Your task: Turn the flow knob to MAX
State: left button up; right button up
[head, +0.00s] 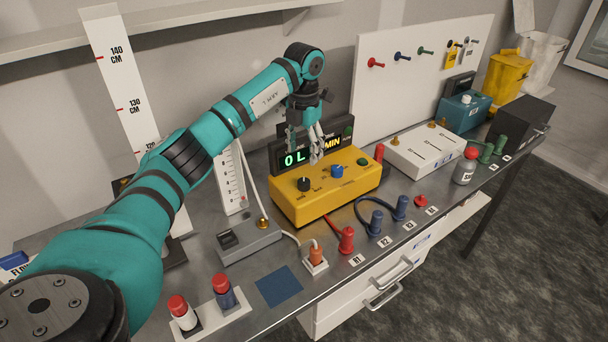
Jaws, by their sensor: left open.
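A yellow control box (325,200) stands on the bench. The display (294,158) behind shows "0 L" and "MIN", partly covered by my gripper. My left gripper (317,160) is open and points down above the box, apart from the knobs. My right gripper is out of view.
Red and blue plugs (376,222) with cables stand in front of the box. A grey device (248,240) and a tall ruler (122,80) are to the left.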

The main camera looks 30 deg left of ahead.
pick_arm(q)
jog(key=p, duration=0.1)
send_over(304, 181)
notch_tip(304, 181, down, 4)
jog(key=shift+a+f, duration=0.15)
jog(key=shift+f, duration=0.1)
notch_tip(304, 181, down, 4)
jog(key=shift+f+p, duration=0.1)
jog(key=shift+p, duration=0.5)
notch_tip(304, 181, down, 2)
jog(key=shift+f, duration=0.1)
jog(key=shift+c, duration=1)
jog(key=c, duration=0.7)
jog(key=shift+c, duration=1.2)
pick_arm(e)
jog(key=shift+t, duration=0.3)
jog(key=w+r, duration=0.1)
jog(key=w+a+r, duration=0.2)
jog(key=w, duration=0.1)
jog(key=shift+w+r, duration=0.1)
